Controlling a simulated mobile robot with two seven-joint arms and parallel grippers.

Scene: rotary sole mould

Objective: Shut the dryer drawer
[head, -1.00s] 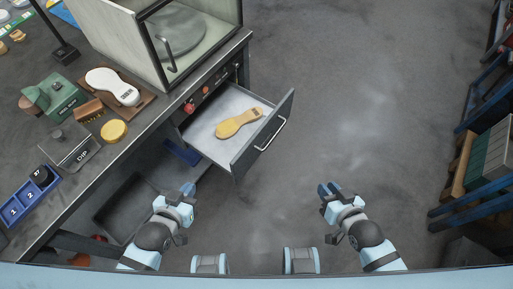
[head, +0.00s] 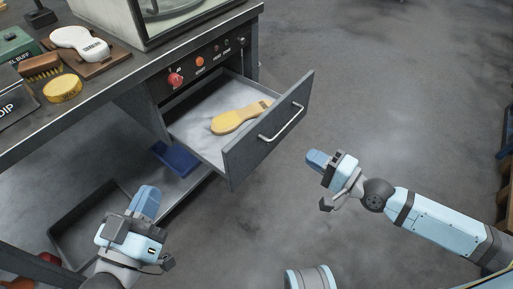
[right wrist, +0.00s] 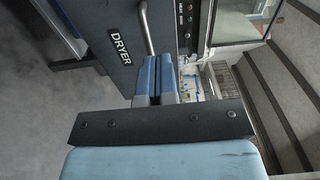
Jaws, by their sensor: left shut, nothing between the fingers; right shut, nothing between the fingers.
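The dryer drawer (head: 268,143) stands pulled out from the cabinet under the bench in the head view. Its front panel carries a bar handle (head: 283,123), and a yellow sole (head: 238,118) lies inside on the pale drawer floor. My right gripper (head: 313,157) is shut and empty, to the right of the drawer front. In the right wrist view its fingers (right wrist: 157,78) appear just below the handle (right wrist: 148,30) and beside the panel marked DRYER; contact cannot be told. My left gripper (head: 148,195) is shut and empty, low and left of the drawer.
A red knob (head: 175,79) and other controls sit on the cabinet above the drawer. A blue tray (head: 176,158) and a dark bin (head: 85,222) are under the bench. The floor to the right of the drawer is clear.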

